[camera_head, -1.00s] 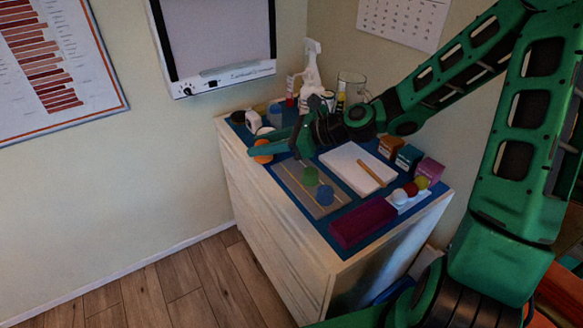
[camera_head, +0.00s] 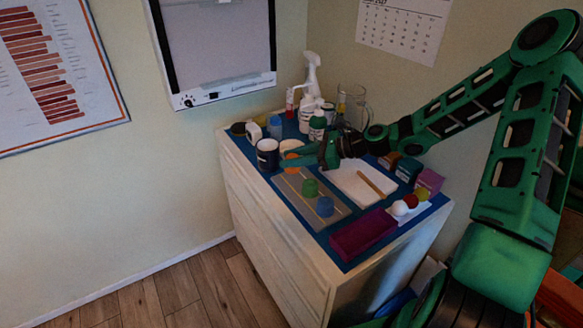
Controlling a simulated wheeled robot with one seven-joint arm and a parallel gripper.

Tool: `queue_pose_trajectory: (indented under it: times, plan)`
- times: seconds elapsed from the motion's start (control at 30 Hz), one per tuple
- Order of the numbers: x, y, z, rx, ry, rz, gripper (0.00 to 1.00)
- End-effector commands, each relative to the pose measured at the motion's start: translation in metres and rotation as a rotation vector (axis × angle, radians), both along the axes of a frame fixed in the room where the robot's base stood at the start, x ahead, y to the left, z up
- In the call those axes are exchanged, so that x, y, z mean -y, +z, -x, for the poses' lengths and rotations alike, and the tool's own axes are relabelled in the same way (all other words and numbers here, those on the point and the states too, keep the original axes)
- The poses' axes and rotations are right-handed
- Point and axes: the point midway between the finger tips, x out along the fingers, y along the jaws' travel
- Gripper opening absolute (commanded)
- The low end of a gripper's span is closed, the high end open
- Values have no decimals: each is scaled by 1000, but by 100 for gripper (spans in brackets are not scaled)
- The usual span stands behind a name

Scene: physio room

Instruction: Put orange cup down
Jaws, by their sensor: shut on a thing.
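The cup is near the far left end of a grey mat (camera_head: 325,211) with pale lines. I cannot tell whether it touches the surface. A green cup (camera_head: 310,187) and a blue cup (camera_head: 325,206) stand on the mat, nearer the front than the orange one.
Spray bottle (camera_head: 312,75), glass jug (camera_head: 353,105) and other bottles fill the back. A white pad (camera_head: 352,178), small boxes and a purple box (camera_head: 362,234) lie right and in front.

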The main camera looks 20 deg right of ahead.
Motion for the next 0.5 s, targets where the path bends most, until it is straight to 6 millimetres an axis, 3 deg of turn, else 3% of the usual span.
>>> queue_pose_trajectory:
  times: [0.3,0.5]
  plan:
    - [0,-33,0,-1,1,-1,10]
    - [0,-34,0,1,0,0,10]
